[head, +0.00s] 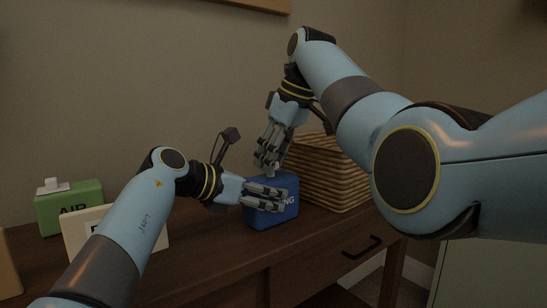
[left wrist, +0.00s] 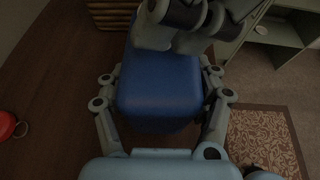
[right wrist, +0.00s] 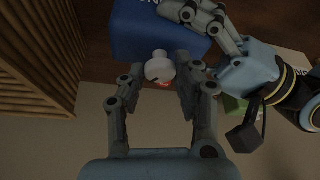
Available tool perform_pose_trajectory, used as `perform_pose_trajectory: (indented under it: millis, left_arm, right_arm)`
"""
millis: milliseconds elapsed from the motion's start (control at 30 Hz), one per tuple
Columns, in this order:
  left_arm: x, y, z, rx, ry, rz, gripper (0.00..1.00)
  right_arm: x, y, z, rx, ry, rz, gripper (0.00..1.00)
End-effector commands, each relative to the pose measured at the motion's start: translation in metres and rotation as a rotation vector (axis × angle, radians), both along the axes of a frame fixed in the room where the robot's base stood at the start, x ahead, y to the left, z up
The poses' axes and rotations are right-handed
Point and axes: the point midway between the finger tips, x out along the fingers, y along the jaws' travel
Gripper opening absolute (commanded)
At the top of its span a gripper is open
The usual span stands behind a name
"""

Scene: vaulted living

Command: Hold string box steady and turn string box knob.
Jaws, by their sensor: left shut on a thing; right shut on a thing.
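The string box is a blue box (head: 287,207) with white lettering, partly hidden, on the brown wooden cabinet top. It also shows in the left wrist view (left wrist: 158,85) and the right wrist view (right wrist: 150,38). My left gripper (head: 281,201) is shut on the box from the left, with a finger along each side in the left wrist view. The white knob (right wrist: 159,67) is on the box's top. My right gripper (right wrist: 166,75) comes down from above and is shut on the knob, a finger on each side.
A woven basket-like stack (head: 328,172) stands right behind the box. A green box (head: 70,206) with a white top piece and a cream box (head: 80,235) stand at the left. A drawer handle (head: 362,247) is on the cabinet front. A red object (left wrist: 7,126) shows at left in the left wrist view.

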Motion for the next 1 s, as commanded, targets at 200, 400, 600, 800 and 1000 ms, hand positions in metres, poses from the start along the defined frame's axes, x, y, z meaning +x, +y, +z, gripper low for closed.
perform_pose_trajectory:
  millis: [200,400,600,800,1000]
  left_arm:
    - [-0.001,0.0,-0.002,0.001,0.005,-0.001,0.28]
    - [-0.001,0.0,-0.002,0.001,0.005,-0.001,0.28]
    - [-0.001,0.0,-0.002,0.001,0.005,-0.001,0.28]
    - [-0.001,0.0,-0.002,0.001,0.005,-0.001,0.28]
    - [-0.001,0.0,-0.002,0.001,0.005,-0.001,0.28]
  right_arm:
    - [0.0,0.0,0.0,0.001,-0.001,-0.002,0.0]
    - [0.0,0.0,0.0,0.0,-0.001,-0.001,0.41]
    - [0.0,0.0,0.0,0.0,-0.001,-0.001,0.55]
    - [0.0,-0.001,0.002,0.0,-0.001,-0.001,0.55]
    - [-0.006,-0.009,0.028,0.001,-0.004,-0.003,0.55]
